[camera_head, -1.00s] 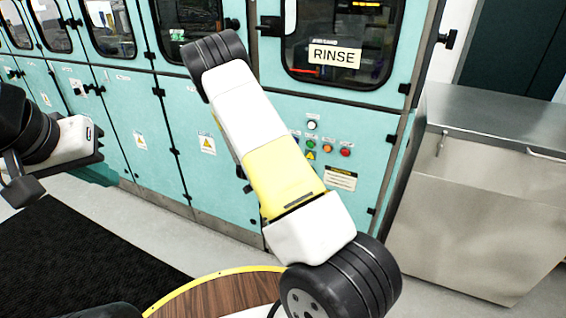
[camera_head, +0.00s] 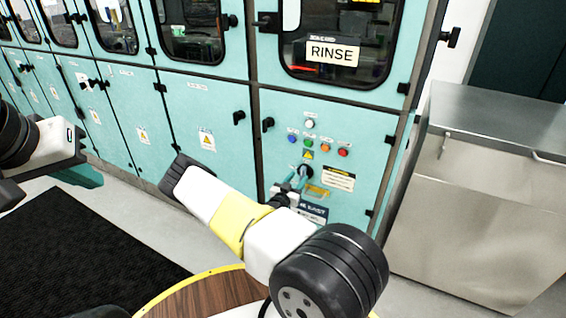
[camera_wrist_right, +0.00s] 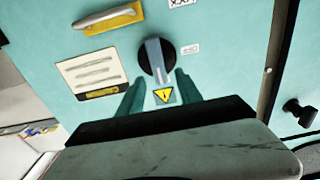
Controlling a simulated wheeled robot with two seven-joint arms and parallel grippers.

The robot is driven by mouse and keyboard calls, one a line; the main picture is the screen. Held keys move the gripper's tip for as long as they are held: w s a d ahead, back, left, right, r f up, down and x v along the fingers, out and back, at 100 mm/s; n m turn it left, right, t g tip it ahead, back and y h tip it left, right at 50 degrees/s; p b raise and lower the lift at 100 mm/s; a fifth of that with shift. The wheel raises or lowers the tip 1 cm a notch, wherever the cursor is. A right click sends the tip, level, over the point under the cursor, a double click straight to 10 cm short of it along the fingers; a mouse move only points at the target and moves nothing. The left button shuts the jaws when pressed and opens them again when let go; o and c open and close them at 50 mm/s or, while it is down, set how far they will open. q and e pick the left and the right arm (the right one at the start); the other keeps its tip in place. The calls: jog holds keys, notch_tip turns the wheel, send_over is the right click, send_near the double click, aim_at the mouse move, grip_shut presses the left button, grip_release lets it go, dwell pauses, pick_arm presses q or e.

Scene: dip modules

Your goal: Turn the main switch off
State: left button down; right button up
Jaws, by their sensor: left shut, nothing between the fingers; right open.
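The main switch (camera_wrist_right: 157,62) is a rotary knob with a grey handle on a black round base. It sits on the teal cabinet panel, and in the head view it shows as a small dark disc (camera_head: 306,171) partly covered by my gripper. In the right wrist view, my right gripper (camera_wrist_right: 160,82) is open, its two teal fingers on either side of the handle's lower end. I cannot tell whether they touch it. My right gripper also shows in the head view (camera_head: 294,179). My left gripper (camera_head: 90,179) is shut and empty at the left edge, away from the switch.
A yellow warning label (camera_wrist_right: 165,96) is beside the switch, near my fingers. A metal handle on a yellow plate (camera_wrist_right: 108,18) and a notice (camera_wrist_right: 90,72) are close by. Coloured buttons (camera_head: 325,146) sit above the switch. A steel sink unit (camera_head: 470,210) stands right.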

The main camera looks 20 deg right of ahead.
aim_at(302, 173)
jog(key=shift+x, duration=1.85)
grip_shut()
